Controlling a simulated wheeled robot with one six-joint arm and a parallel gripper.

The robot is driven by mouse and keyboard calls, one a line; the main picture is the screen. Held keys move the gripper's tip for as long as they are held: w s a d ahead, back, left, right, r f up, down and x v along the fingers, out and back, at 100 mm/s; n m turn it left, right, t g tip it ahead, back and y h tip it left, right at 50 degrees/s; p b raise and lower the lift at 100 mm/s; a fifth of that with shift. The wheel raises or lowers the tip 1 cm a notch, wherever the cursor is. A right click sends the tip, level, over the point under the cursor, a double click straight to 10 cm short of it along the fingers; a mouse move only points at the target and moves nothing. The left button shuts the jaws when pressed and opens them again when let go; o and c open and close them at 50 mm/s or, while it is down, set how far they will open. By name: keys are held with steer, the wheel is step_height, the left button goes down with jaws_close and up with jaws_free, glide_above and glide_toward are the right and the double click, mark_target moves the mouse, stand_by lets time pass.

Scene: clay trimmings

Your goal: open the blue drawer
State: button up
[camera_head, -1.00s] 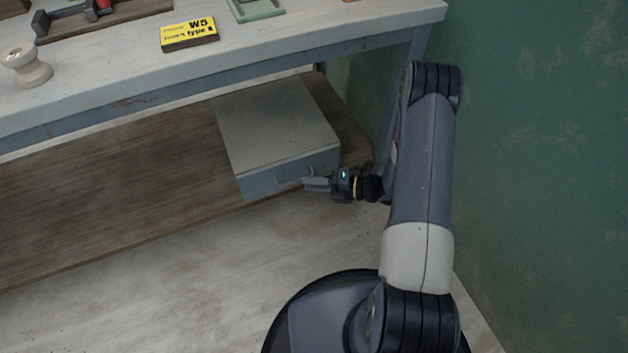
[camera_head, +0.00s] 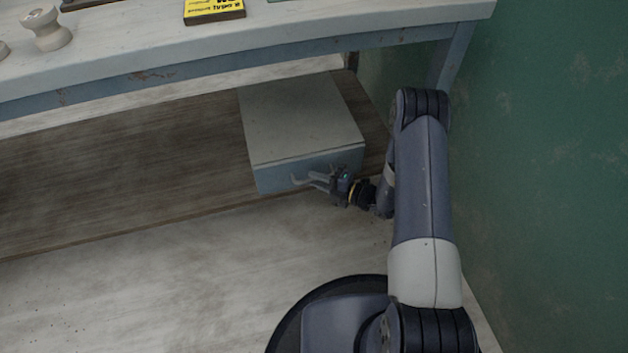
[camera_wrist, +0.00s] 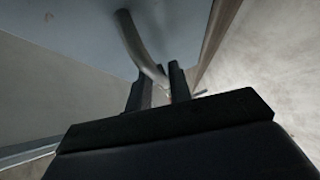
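A low cabinet with a pale grey top (camera_head: 300,115) sits on the lower shelf under the bench. The blue drawer (camera_head: 275,177) is its front; it looks flush with the case. The blue front fills the top of the wrist view (camera_wrist: 180,25). A curved grey handle (camera_head: 298,180) stands out from the drawer; in the wrist view the handle (camera_wrist: 138,45) runs down between my fingers. My gripper (camera_head: 326,182) is at the handle's right part, its fingers (camera_wrist: 163,82) close together on it. The fingers partly hide the handle's far end.
The wooden lower shelf (camera_head: 130,165) is clear left of the cabinet. A bench leg (camera_head: 452,58) and green wall (camera_head: 550,150) stand close on the right. The bench top (camera_head: 300,22) overhangs, with a spool (camera_head: 46,30) and yellow box (camera_head: 214,9). The floor in front is open.

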steer(key=shift+w+a, duration=0.35)
steer(key=shift+a, duration=0.25)
steer(key=shift+c, duration=0.4)
jaws_close()
